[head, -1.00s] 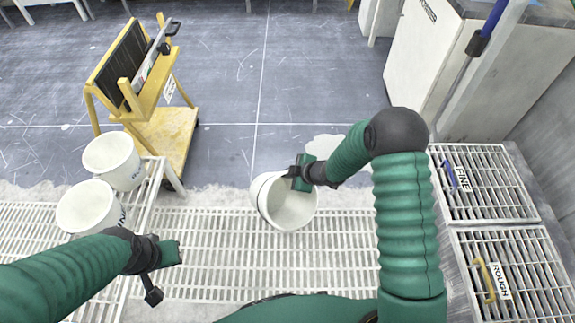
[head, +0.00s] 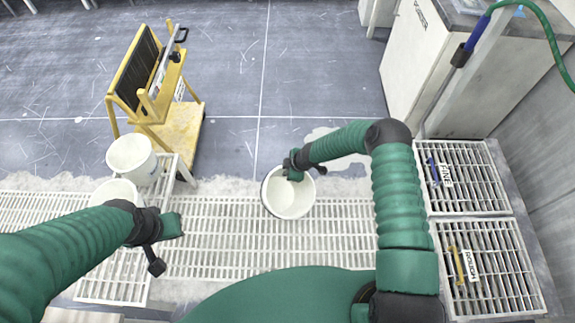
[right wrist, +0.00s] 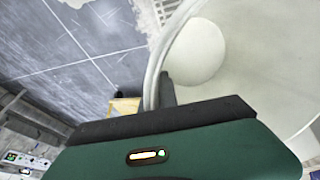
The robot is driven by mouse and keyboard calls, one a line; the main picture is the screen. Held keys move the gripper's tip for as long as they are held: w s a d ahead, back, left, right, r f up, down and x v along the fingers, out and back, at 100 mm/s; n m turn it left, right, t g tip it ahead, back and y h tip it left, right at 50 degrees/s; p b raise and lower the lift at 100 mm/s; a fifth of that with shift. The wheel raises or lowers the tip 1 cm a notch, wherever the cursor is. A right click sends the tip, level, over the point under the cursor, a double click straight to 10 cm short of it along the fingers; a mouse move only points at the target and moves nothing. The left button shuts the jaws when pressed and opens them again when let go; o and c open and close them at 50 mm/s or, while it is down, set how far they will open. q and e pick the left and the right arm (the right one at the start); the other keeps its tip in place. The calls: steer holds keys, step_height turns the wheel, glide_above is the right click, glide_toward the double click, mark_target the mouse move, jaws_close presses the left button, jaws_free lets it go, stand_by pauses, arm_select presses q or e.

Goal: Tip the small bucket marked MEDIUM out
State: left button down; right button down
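A white bucket (head: 290,205) is at the middle of the head view, over the floor grating, with its mouth facing up toward the camera. My right gripper (head: 295,170) is at its far rim and appears shut on the bucket wall. The right wrist view shows the white rim (right wrist: 155,70) at the gripper finger and a pale round bottom (right wrist: 195,52) inside. No lettering shows on this bucket, so I cannot confirm the MEDIUM mark. My left gripper (head: 165,245) is over the grating at the left, apart from the bucket; its finger opening is unclear.
Two other white buckets stand at the left, one behind (head: 133,158) and one partly hidden by my left arm (head: 113,190). A yellow stand (head: 168,140) is beyond them. Grates labelled FINE (head: 470,180) and ROUGH (head: 495,270) are at the right. A pale wet patch (head: 335,165) lies behind the bucket.

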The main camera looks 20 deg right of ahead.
steer(key=shift+w+d+r, duration=0.15)
steer(key=shift+d+r, duration=0.05)
steer(key=shift+r, duration=0.15)
steer(key=g+h+b, duration=0.1)
steer(key=g+b, duration=0.1)
steer(key=b, duration=0.1)
steer(key=r+g+h+b, duration=0.1)
steer(key=g+b, duration=0.1)
steer(key=b, duration=0.2)
steer(key=shift+w+a, duration=0.1)
steer(key=shift+r+g+b, duration=0.3)
steer(key=shift+g+b, duration=0.1)
steer(key=shift+g, duration=0.1)
steer(key=shift+r, duration=0.25)
arm_select(q)
steer(key=s+x, duration=0.1)
steer(key=x, duration=0.5)
steer(key=shift+s+f, duration=0.15)
steer(key=shift+f, duration=0.05)
arm_select(e)
steer(key=shift+s, duration=0.2)
